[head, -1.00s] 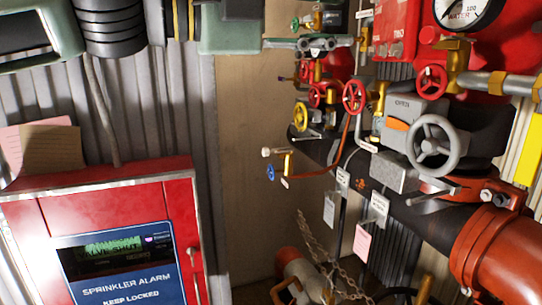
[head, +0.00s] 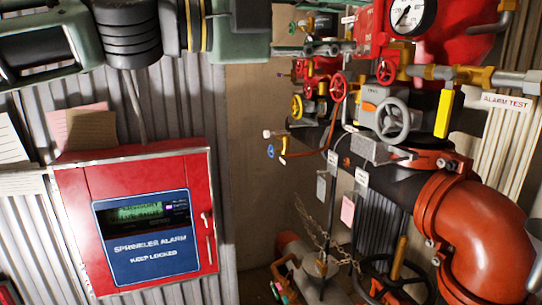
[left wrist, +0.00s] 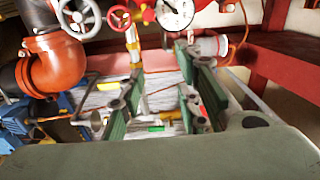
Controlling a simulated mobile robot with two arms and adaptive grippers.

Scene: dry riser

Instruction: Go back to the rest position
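My left arm comes in along the top left of the head view. My left gripper (head: 325,40) is at its end, in front of the upper pipework, its fingers partly cut by the top edge and hard to separate from the valves. In the left wrist view the gripper (left wrist: 163,95) has its two green fingers wide apart, with nothing held between them. My right gripper is not in view.
The red sprinkler alarm cabinet (head: 143,222) is on the corrugated wall at left. At right are a grey handwheel (head: 392,120), red valve wheels, a pressure gauge (head: 412,14) and a large orange pipe elbow (head: 485,230). A bare wall panel (head: 248,130) lies between.

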